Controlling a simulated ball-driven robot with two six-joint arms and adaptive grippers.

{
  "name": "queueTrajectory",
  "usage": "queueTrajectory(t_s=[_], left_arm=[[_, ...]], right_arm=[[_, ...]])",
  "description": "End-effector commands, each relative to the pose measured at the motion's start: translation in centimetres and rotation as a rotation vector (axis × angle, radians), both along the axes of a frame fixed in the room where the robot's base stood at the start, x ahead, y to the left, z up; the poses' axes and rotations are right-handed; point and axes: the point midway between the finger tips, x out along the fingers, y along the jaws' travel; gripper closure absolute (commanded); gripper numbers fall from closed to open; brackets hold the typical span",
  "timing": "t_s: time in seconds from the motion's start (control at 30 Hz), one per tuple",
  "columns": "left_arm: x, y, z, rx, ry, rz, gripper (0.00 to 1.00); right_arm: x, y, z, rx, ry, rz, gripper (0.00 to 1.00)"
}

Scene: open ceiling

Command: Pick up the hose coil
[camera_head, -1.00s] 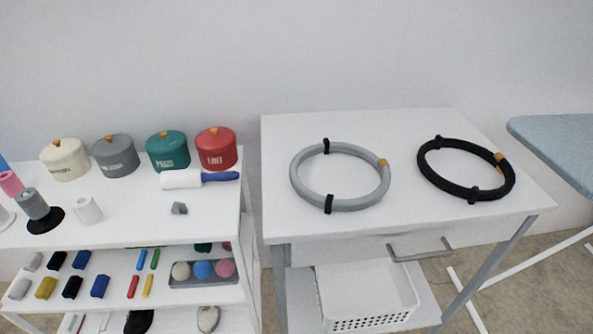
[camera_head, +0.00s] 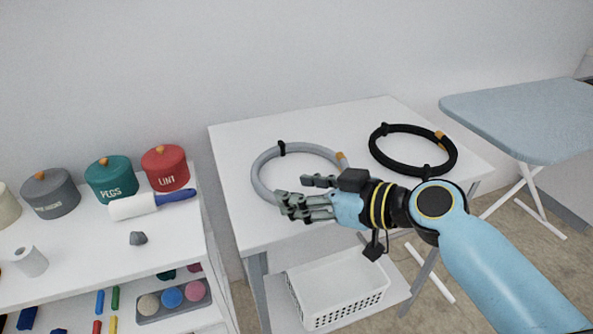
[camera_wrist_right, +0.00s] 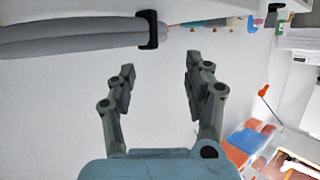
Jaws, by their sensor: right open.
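A grey hose coil (camera_head: 259,170) with black ties and an orange end lies on the white table (camera_head: 232,160). A black hose coil (camera_head: 380,158) lies to its right on the same table. My right gripper (camera_head: 290,205) reaches in from the right, in front of the grey coil's near side and hiding part of it. In the right wrist view the fingers (camera_wrist_right: 157,75) are open with nothing between them. The grey coil's tube (camera_wrist_right: 70,38) with a black tie (camera_wrist_right: 148,29) is ahead of the fingertips and to the left. My left gripper is not in view.
A shelf unit at left holds canisters, including a red one (camera_head: 166,168), and a lint roller (camera_head: 150,204). A white basket (camera_head: 335,290) sits below the table. A blue ironing board (camera_head: 530,118) stands at right. Bare tabletop surrounds the coils.

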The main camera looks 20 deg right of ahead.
Motion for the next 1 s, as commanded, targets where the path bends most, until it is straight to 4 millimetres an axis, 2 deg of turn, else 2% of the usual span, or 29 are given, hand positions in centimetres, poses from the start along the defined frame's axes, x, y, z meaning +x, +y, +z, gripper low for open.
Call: queueTrajectory(t_s=[0.1, 0.27, 0.5, 0.83, 1.0], left_arm=[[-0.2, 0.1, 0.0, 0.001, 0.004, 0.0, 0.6], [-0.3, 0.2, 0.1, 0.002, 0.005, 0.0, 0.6], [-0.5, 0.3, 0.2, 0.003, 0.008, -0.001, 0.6], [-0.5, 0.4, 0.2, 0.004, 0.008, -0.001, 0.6], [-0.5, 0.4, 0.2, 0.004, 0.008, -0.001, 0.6]], right_arm=[[1.3, 0.9, -0.6, 0.001, 0.001, -0.002, 0.48], [2.2, 1.5, -1.2, 0.0, 0.002, 0.0, 0.48], [4.9, 3.3, -2.8, 0.0, 0.001, 0.0, 0.48], [5.6, 3.9, -3.3, -0.002, 0.002, 0.0, 0.48], [5.5, 3.8, -3.2, -0.002, 0.002, 0.0, 0.69]])
